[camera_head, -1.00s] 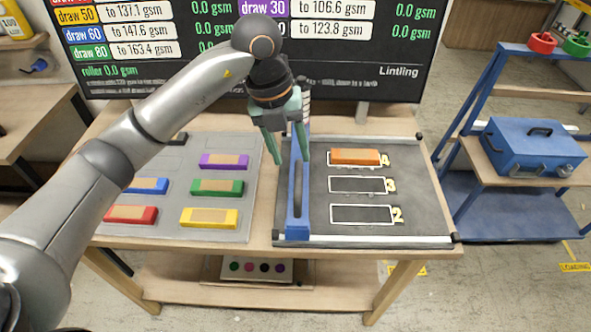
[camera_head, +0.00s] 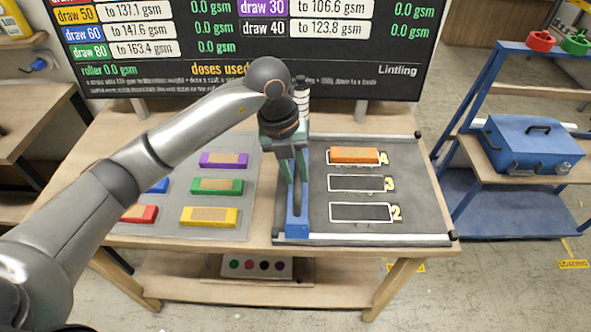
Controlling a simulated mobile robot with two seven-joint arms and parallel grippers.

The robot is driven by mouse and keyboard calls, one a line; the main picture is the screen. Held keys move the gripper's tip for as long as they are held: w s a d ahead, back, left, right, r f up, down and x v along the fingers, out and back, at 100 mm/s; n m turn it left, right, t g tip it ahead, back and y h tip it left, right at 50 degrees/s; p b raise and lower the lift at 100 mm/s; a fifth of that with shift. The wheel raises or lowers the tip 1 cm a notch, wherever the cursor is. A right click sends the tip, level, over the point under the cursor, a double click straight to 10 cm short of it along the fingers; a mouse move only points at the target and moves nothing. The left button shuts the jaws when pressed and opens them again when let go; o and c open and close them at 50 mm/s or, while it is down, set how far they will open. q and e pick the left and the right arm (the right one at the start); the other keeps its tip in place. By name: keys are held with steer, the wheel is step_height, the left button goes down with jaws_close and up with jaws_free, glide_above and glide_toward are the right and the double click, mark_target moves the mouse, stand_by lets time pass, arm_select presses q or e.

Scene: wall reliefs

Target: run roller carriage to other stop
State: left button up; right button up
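The roller carriage (camera_head: 297,222) is a long blue bar with a raised slotted frame. It stands at the left end of a dark grey board (camera_head: 422,185) and runs from its front edge toward the back. My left gripper (camera_head: 295,178) points down over the carriage's middle, with its green fingers at the blue frame. The arm and fingers cover part of the carriage, and whether they close on it is unclear. My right gripper is not in view.
An orange block (camera_head: 355,155) lies in the outlined slot marked 4. Slots 3 and 2 are empty. Coloured blocks, such as a yellow one (camera_head: 209,217), lie on a grey mat (camera_head: 222,233) to the left. A dark screen (camera_head: 340,75) stands behind.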

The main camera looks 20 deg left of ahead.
arm_select(q)
jaws_close()
stand_by(1.0)
